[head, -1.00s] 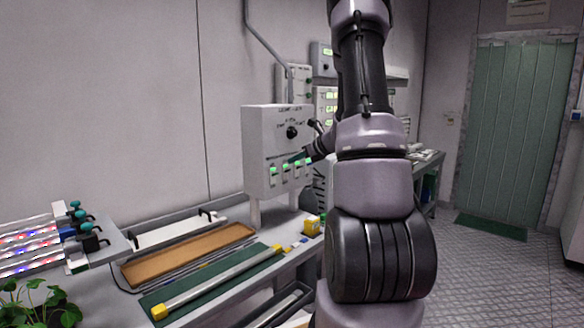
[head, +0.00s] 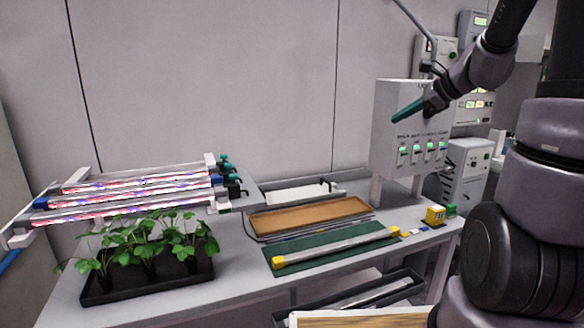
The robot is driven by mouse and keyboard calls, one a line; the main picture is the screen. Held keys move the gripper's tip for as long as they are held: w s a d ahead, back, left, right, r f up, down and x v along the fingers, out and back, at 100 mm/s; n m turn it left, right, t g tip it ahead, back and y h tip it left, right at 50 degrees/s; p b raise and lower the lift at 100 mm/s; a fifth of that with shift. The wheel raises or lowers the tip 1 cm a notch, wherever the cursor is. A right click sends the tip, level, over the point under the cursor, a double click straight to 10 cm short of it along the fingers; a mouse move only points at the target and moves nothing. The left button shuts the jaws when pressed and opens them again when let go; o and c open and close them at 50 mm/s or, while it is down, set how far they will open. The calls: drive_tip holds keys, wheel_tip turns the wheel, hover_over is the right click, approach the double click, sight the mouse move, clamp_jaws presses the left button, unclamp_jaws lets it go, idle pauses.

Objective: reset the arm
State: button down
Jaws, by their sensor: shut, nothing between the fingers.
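My arm rises on the right side of the head view and bends over toward the left. My gripper (head: 408,111) is shut, with its teal fingertips pointing left. It is in front of the upper part of the white control box (head: 384,122), above the row of green-lit switches (head: 423,152). Nothing shows between the fingers. I cannot tell whether the fingertips touch the box.
The bench holds a light rack (head: 150,192), potted plants in a black tray (head: 155,287), a brown tray (head: 300,217), a yellow-ended tube (head: 335,247) on a green mat (head: 295,268), and a yellow block (head: 435,215).

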drive_tip(key=s+a+r+n+h, duration=0.2)
drive_tip(key=s+n, duration=0.6)
drive_tip(key=s, duration=0.3)
drive_tip(key=s+a+r+n+g+h, duration=0.1)
drive_tip(key=s+a+r+n+h, duration=0.1)
drive_tip(key=s+n, duration=0.7)
drive_tip(key=s+a+r, duration=0.1)
drive_tip(key=s, duration=0.1)
drive_tip(key=shift+s+a+h, duration=0.3)
drive_tip(key=shift+s+a, duration=0.05)
